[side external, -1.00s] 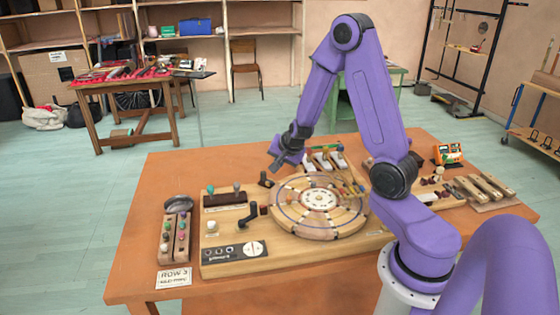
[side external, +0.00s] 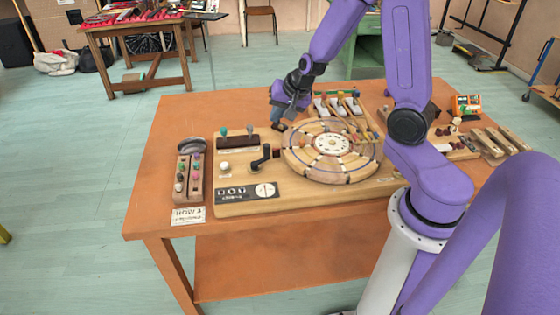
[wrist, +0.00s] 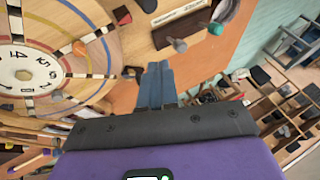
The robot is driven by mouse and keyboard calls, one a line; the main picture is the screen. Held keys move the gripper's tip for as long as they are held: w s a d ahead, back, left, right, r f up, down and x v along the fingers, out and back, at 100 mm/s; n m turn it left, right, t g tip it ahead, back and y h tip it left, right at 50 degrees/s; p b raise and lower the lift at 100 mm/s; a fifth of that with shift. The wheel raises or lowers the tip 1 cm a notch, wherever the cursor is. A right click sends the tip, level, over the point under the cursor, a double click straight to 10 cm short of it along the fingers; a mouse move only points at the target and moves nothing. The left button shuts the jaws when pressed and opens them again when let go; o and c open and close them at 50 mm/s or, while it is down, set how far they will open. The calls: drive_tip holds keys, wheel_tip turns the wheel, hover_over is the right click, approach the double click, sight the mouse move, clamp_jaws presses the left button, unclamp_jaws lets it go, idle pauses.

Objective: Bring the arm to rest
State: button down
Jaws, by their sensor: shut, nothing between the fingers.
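My gripper (side external: 277,110) is over the back left part of the wooden board, left of the round wheel (side external: 332,144). In the wrist view its two blue-grey fingers (wrist: 156,70) are together with nothing between them. A small dark knob (wrist: 130,72) shows beside the fingertips in the wrist view. In the side view a dark piece (side external: 279,127) is just below the fingers; I cannot tell whether they touch. The wheel, with numbers and coloured pegs, also shows in the wrist view (wrist: 22,75).
A black crank (side external: 264,158) and a dark block with knobs (side external: 237,142) lie left of the wheel. A tray of coloured knobs (side external: 189,178) stands at the left. Levers (side external: 338,104) stand behind the wheel, wooden bars (side external: 497,143) at right.

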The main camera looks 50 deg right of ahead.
drive_tip(key=s+a+r+n+g+y, duration=0.2)
drive_tip(key=s+a+n, duration=0.4)
drive_tip(key=s+a, duration=0.15)
drive_tip(key=s+a+r+n+g+y, duration=0.1)
drive_tip(key=s+a+r+n+g, duration=0.1)
drive_tip(key=s+a+n, duration=0.5)
drive_tip(key=s+r+n+g+h, duration=0.2)
drive_tip(key=s+n, duration=0.7)
drive_tip(key=s, duration=0.4)
drive_tip(key=shift+s+d+r, duration=0.15)
drive_tip(key=shift+s+r, duration=0.15)
drive_tip(key=shift+r, duration=0.05)
